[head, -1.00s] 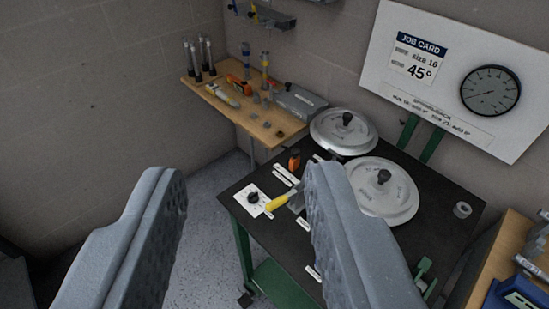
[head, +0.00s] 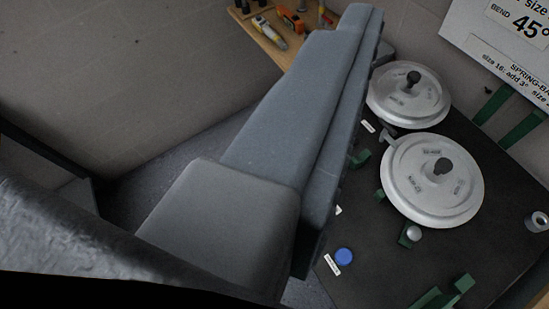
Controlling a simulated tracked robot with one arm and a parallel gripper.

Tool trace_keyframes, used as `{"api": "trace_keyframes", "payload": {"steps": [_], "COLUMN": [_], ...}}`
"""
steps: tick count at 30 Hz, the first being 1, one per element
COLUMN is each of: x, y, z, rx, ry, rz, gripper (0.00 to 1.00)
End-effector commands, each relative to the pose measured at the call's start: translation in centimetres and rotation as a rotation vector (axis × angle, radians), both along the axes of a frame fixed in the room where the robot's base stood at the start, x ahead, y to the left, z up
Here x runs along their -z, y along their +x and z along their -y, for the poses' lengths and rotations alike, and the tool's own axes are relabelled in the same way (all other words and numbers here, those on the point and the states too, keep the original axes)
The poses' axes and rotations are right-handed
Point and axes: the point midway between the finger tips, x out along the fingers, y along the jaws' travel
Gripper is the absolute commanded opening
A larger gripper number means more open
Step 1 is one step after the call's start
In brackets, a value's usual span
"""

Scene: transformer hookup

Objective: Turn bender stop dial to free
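The bender's stop dial is not visible in the current view; the grey body of my gripper (head: 362,22) covers the part of the black bender table (head: 485,262) to the left. My gripper reaches diagonally from the lower left to the top middle, large and close to the camera. I cannot make out a clear gap between two fingers, and the fingertips' contact with anything is not shown. The yellow-handled lever seen earlier beside the dial is also hidden.
Two silver discs with black knobs, a nearer one (head: 432,195) and a farther one (head: 408,85), stand right of my gripper. A blue round button (head: 344,257) and green brackets (head: 445,294) are nearer. A wooden shelf (head: 262,36) holds tools behind.

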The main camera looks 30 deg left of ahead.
Motion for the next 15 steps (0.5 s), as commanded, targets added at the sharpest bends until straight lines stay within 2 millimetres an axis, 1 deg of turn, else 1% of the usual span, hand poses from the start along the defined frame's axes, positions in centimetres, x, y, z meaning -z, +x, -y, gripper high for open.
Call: {"api": "trace_keyframes", "payload": {"steps": [2, 4, 5, 6, 8, 9, 11, 15], "x": [0.8, 1.8, 2.2, 2.8, 4.1, 4.9, 6.0, 9.3], "y": [1.7, 3.3, 4.2, 5.4, 6.9, 8.0, 9.4, 12.6], "z": [-0.5, -0.1, -0.2, -0.6, -1.3, -1.7, -2.4, -4.1], "rx": [-0.004, -0.009, -0.008, -0.007, -0.005, -0.001, 0.005, 0.028], "ry": [0.026, 0.056, 0.074, 0.094, 0.126, 0.145, 0.174, 0.237], "rz": [-0.043, -0.095, -0.118, -0.151, -0.207, -0.242, -0.292, -0.418], "gripper": [0.51, 0.51, 0.51, 0.51, 0.51, 0.51, 0.51, 0.51]}}
